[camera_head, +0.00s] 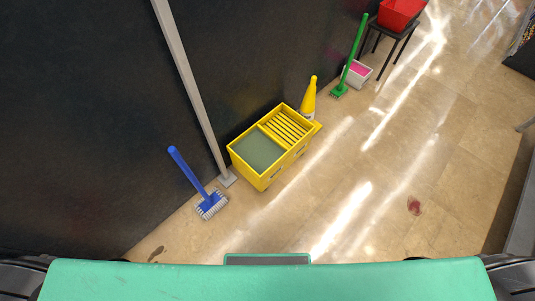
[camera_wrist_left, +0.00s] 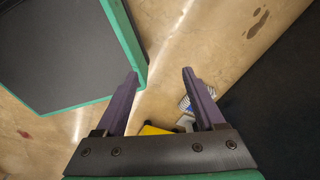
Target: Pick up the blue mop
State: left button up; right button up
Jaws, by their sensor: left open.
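The blue mop (camera_head: 188,175) leans with its handle toward the dark wall, and its grey-white head (camera_head: 212,205) rests on the floor left of the yellow bucket. My left gripper (camera_wrist_left: 160,74) shows in the left wrist view, with its two purple fingers apart and nothing between them. The left gripper is apart from the mop. My right gripper is in neither view.
A yellow mop bucket (camera_head: 240,158) and a grey pole (camera_head: 190,80) stand right of the mop. Farther back are a yellow cone (camera_head: 309,97), a green mop (camera_head: 355,50), a white tub (camera_head: 357,74) and a stool with a red box (camera_head: 400,12). Floor to the right is mostly clear.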

aim_at(212, 202)
jog(key=j+u, duration=0.15)
jog(key=u, duration=0.85)
